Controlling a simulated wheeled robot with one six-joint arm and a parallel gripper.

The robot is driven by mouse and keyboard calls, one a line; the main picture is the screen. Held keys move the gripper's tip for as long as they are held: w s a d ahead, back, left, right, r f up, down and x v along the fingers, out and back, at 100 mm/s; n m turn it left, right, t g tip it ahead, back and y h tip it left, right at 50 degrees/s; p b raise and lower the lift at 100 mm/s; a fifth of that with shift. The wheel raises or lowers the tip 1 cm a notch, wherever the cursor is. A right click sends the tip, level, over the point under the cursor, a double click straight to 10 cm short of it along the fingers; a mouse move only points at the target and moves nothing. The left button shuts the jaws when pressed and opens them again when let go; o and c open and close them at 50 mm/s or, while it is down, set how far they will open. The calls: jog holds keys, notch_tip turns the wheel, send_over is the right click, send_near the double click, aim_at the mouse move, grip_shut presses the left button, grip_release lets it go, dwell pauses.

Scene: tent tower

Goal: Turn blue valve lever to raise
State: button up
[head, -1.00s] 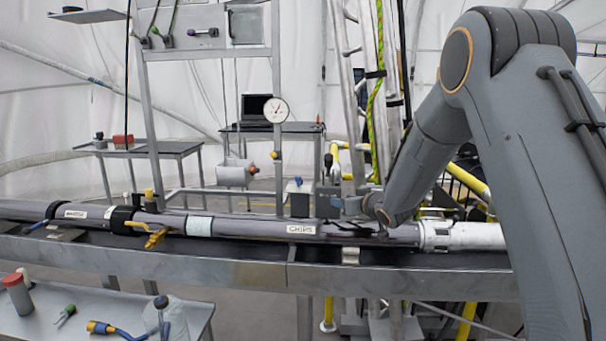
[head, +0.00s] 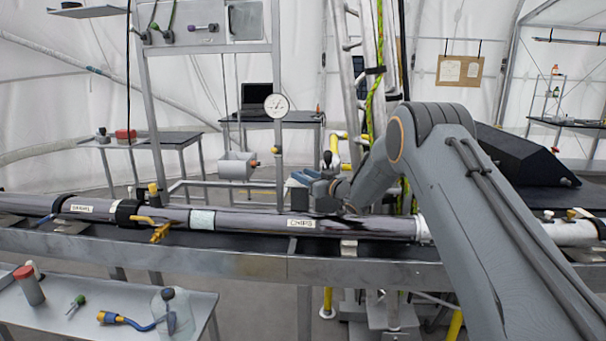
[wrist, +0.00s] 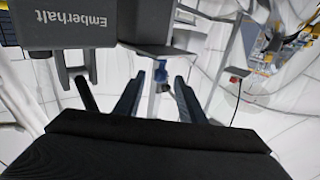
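A small blue lever (head: 45,220) sits at the left end of the long grey pipe (head: 255,222), beside a black collar. My gripper (head: 302,180) is in the middle of the head view, just above and behind the pipe near its CHIPS label, well to the right of that lever. In the wrist view my gripper's two fingers (wrist: 157,98) stand apart with a gap between them. A small blue piece (wrist: 161,72) shows beyond the gap, not touching the fingers. I cannot tell whether it is the same lever.
A yellow valve handle (head: 158,232) is on the pipe, right of the blue lever. A pressure gauge (head: 277,105) is on the upright frame. A low table (head: 60,305) at front left holds a red-capped cylinder (head: 28,285) and a blue-and-yellow tool (head: 125,320). A grey Emberhalt box (wrist: 70,25) is close in the wrist view.

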jog(key=shift+w+a, duration=0.15)
jog(key=shift+a, duration=0.05)
grip_shut()
